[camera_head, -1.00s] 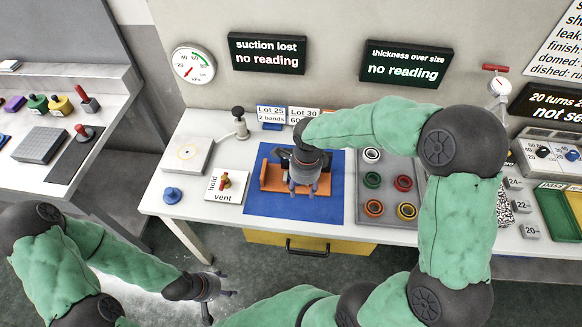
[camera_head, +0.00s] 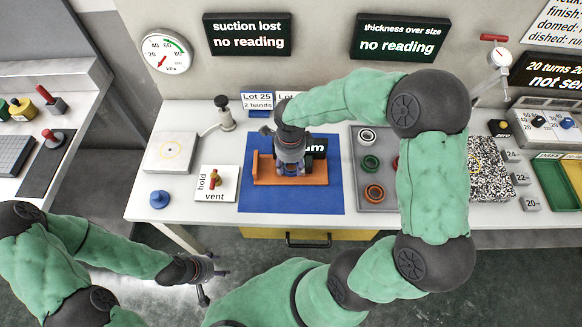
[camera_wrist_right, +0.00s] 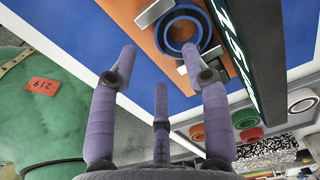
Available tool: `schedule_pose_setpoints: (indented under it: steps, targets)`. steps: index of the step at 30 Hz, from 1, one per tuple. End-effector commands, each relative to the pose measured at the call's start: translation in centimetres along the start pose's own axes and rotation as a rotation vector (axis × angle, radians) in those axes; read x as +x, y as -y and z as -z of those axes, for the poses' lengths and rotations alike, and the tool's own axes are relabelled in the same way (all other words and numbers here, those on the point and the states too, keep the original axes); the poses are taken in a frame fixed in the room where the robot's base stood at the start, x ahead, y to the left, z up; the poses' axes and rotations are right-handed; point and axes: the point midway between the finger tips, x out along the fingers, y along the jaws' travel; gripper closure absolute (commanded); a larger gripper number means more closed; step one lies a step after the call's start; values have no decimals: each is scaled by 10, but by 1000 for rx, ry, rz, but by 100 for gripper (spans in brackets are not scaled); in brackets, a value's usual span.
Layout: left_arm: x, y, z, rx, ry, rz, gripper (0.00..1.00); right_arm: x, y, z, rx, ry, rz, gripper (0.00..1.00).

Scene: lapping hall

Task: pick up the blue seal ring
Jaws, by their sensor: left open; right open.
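The blue seal ring (camera_wrist_right: 160,31) shows in the right wrist view. It appears to lie at the orange fixture (camera_wrist_right: 143,42), beyond my right fingertips. My right gripper (camera_head: 291,172) is open over the orange fixture (camera_head: 263,178) in the head view and hides the ring there. In the right wrist view its spread fingers (camera_wrist_right: 158,66) hold nothing, with the ring a little up and right of them. My left gripper (camera_head: 221,276) is open and empty, low in front of the bench.
The fixture stands on a blue mat (camera_head: 256,202). A grey tray (camera_head: 360,194) with coloured rings is to the right. A hold/vent switch plate (camera_head: 214,190) and a blue knob (camera_head: 159,198) are to the left.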

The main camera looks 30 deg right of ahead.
Motion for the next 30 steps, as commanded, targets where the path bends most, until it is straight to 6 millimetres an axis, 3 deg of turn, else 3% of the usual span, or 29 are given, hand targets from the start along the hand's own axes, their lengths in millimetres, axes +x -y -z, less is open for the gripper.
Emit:
schedule_pose_setpoints:
  steps: [9,16,17,21,22,30]
  targets:
    - [15,5,1,0,0,0,40,44,0,0,0,-2,-3,52]
    - [14,5,1,0,0,0,40,44,0,0,0,-1,-2,52]
    - [14,5,1,0,0,0,40,44,0,0,0,-1,-2,55]
    - [14,5,1,0,0,0,40,44,0,0,0,-1,-2,94]
    - [14,5,1,0,0,0,40,44,0,0,0,-1,-1,100]
    - [14,5,1,0,0,0,40,44,0,0,0,0,-1,100]
